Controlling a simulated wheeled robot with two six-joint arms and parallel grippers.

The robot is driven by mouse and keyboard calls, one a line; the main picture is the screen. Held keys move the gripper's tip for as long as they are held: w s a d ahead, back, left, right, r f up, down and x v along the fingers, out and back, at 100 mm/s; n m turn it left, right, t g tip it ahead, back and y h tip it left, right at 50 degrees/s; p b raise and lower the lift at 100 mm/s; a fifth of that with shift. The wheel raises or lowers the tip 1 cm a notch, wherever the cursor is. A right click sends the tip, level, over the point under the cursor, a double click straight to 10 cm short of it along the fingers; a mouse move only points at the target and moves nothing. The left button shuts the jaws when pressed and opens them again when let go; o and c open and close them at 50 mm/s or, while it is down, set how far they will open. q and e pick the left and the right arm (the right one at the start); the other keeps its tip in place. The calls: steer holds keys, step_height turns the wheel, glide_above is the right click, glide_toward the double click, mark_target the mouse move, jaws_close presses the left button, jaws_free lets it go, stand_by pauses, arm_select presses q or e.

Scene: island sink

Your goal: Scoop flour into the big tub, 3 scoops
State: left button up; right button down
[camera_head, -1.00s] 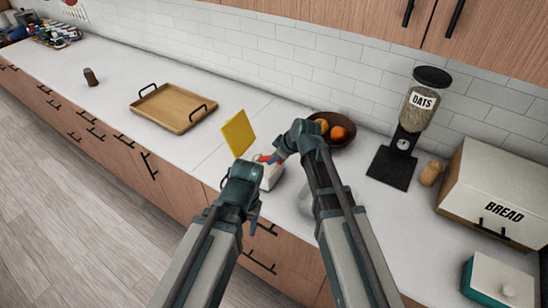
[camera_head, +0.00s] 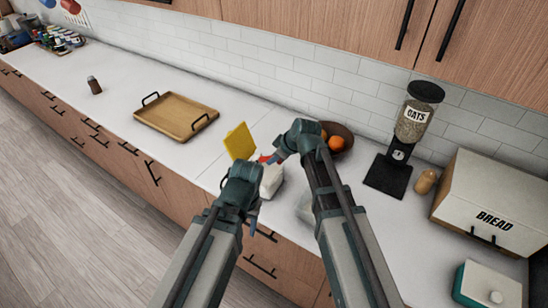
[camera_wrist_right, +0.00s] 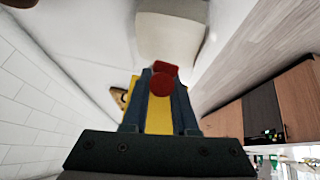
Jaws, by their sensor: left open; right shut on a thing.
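My right gripper (camera_head: 272,160) is shut on a red-handled tool (camera_head: 264,158). In the right wrist view the red part (camera_wrist_right: 163,80) sits between the fingers; the rest of the tool is not clear. A white container (camera_head: 271,181) stands just below that gripper on the counter, partly hidden by my arms. It also shows in the right wrist view (camera_wrist_right: 170,35). A yellow panel (camera_head: 239,141), perhaps a raised lid, stands beside it. My left gripper (camera_head: 254,222) is open near the counter's front edge. A pale see-through vessel (camera_head: 304,209), possibly the big tub, is partly hidden beside my right arm.
A wooden tray (camera_head: 177,117) with black handles lies to the left. A bowl of oranges (camera_head: 343,136), an oats dispenser (camera_head: 413,120), a small wooden shaker (camera_head: 425,182) and a bread box (camera_head: 492,205) stand to the right. The counter left of the tray is mostly clear.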

steer(key=shift+r+p, duration=1.4)
steer(key=shift+r, duration=0.25)
steer(key=shift+s+f, duration=0.1)
